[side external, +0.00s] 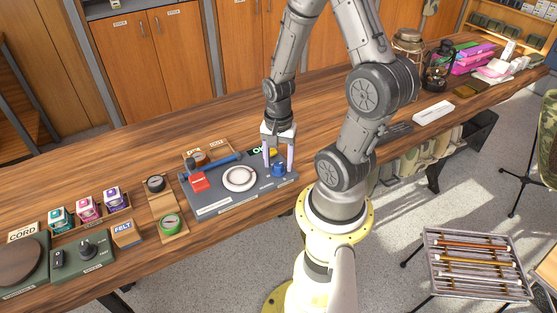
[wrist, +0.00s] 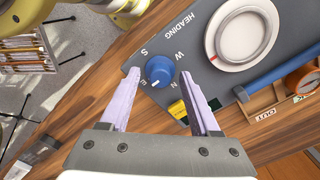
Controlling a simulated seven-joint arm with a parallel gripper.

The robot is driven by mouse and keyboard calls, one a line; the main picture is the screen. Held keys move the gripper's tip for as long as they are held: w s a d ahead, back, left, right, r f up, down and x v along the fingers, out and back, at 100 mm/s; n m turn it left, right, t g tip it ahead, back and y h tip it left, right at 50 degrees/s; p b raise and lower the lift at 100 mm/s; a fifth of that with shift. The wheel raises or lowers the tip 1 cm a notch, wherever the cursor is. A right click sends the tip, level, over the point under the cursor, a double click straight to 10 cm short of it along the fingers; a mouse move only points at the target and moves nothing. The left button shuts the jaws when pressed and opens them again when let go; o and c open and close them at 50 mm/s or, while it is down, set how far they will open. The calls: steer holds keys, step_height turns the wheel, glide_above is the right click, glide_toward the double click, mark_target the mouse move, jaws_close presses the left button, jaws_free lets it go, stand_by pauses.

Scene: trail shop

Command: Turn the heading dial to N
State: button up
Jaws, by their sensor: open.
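The blue heading dial (wrist: 159,71) sits on a grey panel (wrist: 212,52) marked HEADING. My gripper (wrist: 158,74) is open, one finger on each side of the dial. I cannot tell whether either finger touches it. In the side view the dial (side external: 278,170) shows between the fingers of my gripper (side external: 278,161).
Tins (side external: 87,207), a green tape roll (side external: 171,224) and a FELT box (side external: 126,233) stand farther left.

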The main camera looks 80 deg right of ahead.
jaws_close()
stand_by(0.5)
steer(key=n, duration=0.4)
steer(key=shift+n, duration=0.3)
steer(key=n, duration=0.4)
steer(key=shift+n, duration=0.3)
steer(key=n, duration=0.4)
steer(key=shift+n, duration=2.3)
